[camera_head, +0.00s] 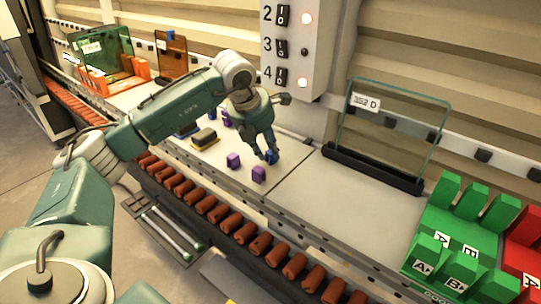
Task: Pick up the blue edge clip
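A small blue edge clip (271,157) is on the white worktop, partly hidden by my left gripper (264,155). The gripper comes from the left and points down, its fingertips at the clip. One fingertip overlaps the clip; I cannot tell whether the fingers are closed on it or only beside it. My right gripper is not in view.
Purple clips (258,174) (233,160) sit close to the gripper. A dark block with a yellow base (204,138) lies to the left. A glass pane (395,130) stands in a black holder at the right, near green labelled blocks (465,233). A brown roller row (220,213) runs along the front.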

